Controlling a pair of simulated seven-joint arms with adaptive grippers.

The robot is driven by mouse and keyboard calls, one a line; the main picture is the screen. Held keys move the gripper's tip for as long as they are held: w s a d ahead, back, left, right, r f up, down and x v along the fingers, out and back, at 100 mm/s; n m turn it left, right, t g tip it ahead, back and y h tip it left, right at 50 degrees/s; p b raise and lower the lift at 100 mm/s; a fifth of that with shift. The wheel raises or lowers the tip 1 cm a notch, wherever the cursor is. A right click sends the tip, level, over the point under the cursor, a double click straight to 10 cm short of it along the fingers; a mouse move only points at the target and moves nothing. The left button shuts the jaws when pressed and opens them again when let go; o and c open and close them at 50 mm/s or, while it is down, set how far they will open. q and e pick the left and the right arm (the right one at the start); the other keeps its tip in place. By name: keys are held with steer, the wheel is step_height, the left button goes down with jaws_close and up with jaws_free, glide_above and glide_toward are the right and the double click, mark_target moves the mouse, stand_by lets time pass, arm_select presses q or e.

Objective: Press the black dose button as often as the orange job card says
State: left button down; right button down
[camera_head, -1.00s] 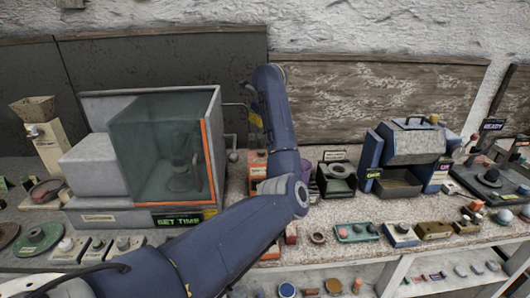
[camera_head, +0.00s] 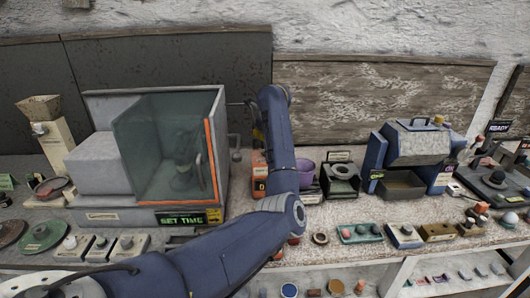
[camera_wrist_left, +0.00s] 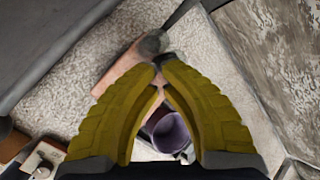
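My left gripper (camera_wrist_left: 159,66) shows in the left wrist view as two yellow fingers with their tips together. An orange-brown unit (camera_wrist_left: 122,66) with a grey round part lies just beyond the tips. A small dark piece touches or overlaps the right tip; I cannot tell whether it is the black dose button. In the head view an orange unit (camera_head: 260,168) with a small dark display stands behind my left arm, which hides much of it and most of the gripper. I cannot make out an orange job card. My right gripper is not in view.
A purple bowl (camera_head: 305,172) stands right of the orange unit; a glass-fronted machine (camera_head: 165,150) stands left. A black-topped device (camera_head: 340,175) and a blue machine (camera_head: 412,145) are further right. Small button boxes line the bench front. A wooden board (camera_head: 380,105) backs the bench.

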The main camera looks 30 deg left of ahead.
arm_select(q)
steer(key=shift+f, duration=1.35)
steer(key=shift+f, duration=0.25)
stand_by(0.6)
steer(key=shift+f, duration=0.2)
steer(key=shift+f, duration=0.6)
stand_by(1.2)
steer(key=shift+r, duration=1)
steer(key=shift+r, duration=0.15)
steer(key=shift+r, duration=2.4)
steer(key=c, duration=2.1)
jaws_free()
